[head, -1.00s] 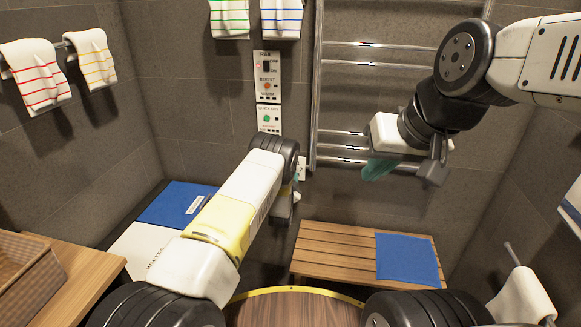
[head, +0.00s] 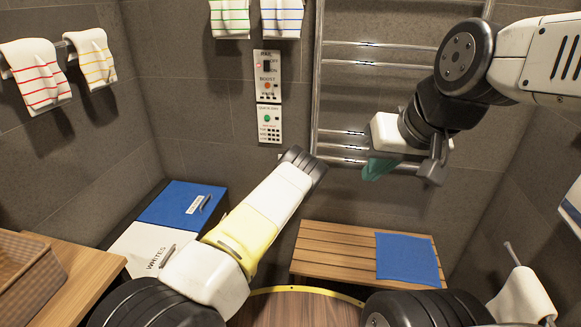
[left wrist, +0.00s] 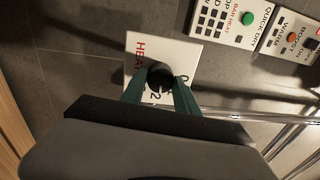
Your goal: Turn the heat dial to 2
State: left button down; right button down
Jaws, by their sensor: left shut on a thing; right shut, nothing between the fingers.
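The heat dial, a round black knob (left wrist: 158,72), sits on a white plate (left wrist: 140,44) with red "HEAT" lettering in the left wrist view. My left gripper (left wrist: 159,84) has its green fingers on either side of the knob and is shut on it. A light mark on the knob's lower edge appears near the printed "2"; the exact setting is hard to read. In the head view my left arm hides the dial and the left gripper. My right gripper (head: 378,168) is shut and empty, in front of the towel rail.
A control panel (head: 268,76) with switches and a quick-dry panel (head: 269,124) are on the wall. A chrome towel rail (head: 370,45) stands to their right. Below are a wooden bench (head: 335,250) with a blue cloth (head: 405,258) and blue and white bins (head: 180,203) at left.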

pick_arm(q)
jog(key=shift+m, duration=0.7)
jog(key=c, duration=0.9)
grip_release()
jog(key=shift+s+a+f, duration=0.1)
jog(key=shift+s+a, duration=0.15)
jog(key=shift+s, duration=1.05)
jog(key=shift+s+a+f, duration=0.15)
jog(key=shift+s+a, duration=0.1)
jog(key=shift+s, duration=1)
jog(key=shift+s+a+f, duration=0.1)
jog(key=shift+s+a, duration=0.15)
jog(key=shift+s, duration=1.05)
